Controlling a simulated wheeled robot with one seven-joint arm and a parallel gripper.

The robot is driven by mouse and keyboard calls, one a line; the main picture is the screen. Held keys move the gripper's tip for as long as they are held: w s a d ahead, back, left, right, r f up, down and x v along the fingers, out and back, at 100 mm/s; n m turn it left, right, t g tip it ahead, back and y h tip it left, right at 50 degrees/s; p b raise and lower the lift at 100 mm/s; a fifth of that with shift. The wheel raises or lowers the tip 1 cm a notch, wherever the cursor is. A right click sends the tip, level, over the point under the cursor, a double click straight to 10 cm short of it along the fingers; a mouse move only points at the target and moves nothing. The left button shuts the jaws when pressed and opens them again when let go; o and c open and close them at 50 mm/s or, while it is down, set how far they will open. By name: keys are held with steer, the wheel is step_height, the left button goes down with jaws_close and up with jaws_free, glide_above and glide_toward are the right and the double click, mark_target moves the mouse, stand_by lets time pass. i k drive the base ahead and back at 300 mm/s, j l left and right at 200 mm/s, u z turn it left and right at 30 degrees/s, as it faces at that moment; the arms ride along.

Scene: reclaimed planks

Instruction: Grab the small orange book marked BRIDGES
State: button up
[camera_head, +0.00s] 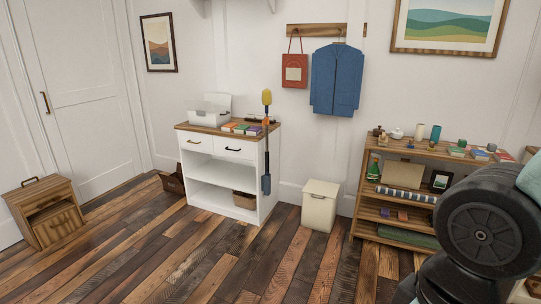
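A small orange book (229,127) lies on the wooden top of the white cabinet (274,143), at the left end of a short row. A green book (241,128) and a purple one (254,130) lie beside it. Another small orange item (385,212), possibly a book, is on a lower level of the wooden shelf (361,187) at right. No lettering is legible, so I cannot tell which is marked BRIDGES. My gripper is out of view; only part of my arm shows at the lower right.
A white box (210,108) stands on the cabinet beside the books. A cream bin (319,206) stands between cabinet and shelf. The plank floor before the cabinet is clear.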

mark_target(229, 127)
steer(key=i+l+u, duration=0.1)
steer(key=i+u, duration=0.3)
steer(key=i+l+u, duration=0.15)
steer(key=u, duration=0.25)
steer(key=i+l+u, duration=0.2)
steer(key=i+l, duration=0.3)
steer(key=i+l+u, duration=0.2)
steer(key=i+l, duration=0.35)
steer(key=i+l+u, duration=0.15)
steer(key=i+l, duration=0.35)
steer(key=l, duration=0.25)
steer(key=i+l, duration=0.25)
steer(key=l, duration=0.15)
steer(key=i+l, duration=0.25)
steer(key=l, duration=0.15)
steer(key=i+l, duration=0.55)
steer(key=l, duration=0.2)
